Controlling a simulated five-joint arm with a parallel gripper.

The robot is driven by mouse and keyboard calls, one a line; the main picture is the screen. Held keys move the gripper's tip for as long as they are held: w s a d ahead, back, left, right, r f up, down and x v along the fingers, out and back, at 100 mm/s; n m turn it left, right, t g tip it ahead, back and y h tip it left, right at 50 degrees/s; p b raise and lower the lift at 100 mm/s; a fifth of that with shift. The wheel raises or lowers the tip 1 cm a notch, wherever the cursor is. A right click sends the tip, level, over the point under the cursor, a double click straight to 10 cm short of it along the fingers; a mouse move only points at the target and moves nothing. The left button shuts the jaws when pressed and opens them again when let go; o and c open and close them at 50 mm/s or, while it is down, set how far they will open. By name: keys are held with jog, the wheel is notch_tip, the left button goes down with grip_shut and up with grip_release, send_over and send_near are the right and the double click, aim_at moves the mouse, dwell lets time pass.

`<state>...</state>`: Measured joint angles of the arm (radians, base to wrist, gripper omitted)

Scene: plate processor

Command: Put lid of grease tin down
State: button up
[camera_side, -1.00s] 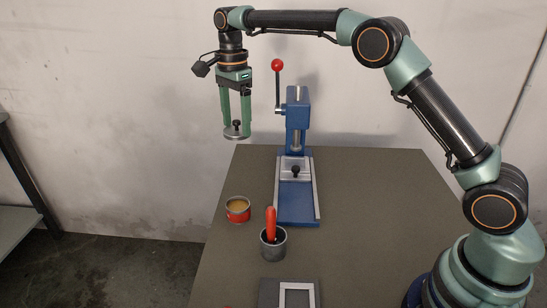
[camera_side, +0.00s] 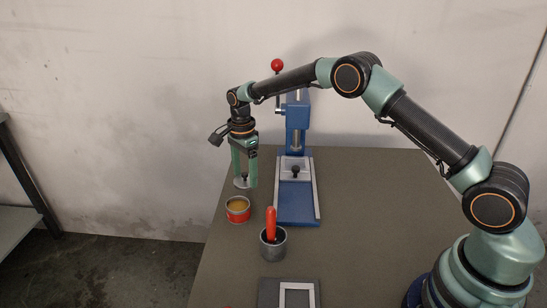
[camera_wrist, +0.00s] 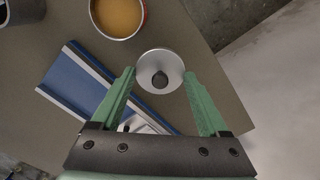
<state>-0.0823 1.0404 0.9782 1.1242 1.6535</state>
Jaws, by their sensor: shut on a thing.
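The lid, a grey metal disc with a dark knob (camera_side: 241,184), is between the fingers of my gripper (camera_side: 243,178). In the wrist view the lid (camera_wrist: 148,57) shows face-on, with a green fingertip at its rim on each side of my gripper (camera_wrist: 159,74). My gripper is shut on the lid, knob side up. The open grease tin (camera_side: 238,214), red with yellowish grease inside, stands just in front of and below the lid in the side view. The tin also shows in the wrist view (camera_wrist: 119,16). I cannot tell whether the lid touches the table.
The blue press (camera_side: 297,205) with a red-knobbed lever stands right of the lid. A grey cup (camera_side: 275,250) with a red-handled tool stands in front. A dark plate with a light frame (camera_side: 281,296) lies nearer. The table's left edge is close to the tin.

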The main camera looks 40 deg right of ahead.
aim_at(245, 180)
jog(key=shift+f, duration=2.3)
jog(key=o, duration=1.2)
jog(key=shift+f, duration=0.1)
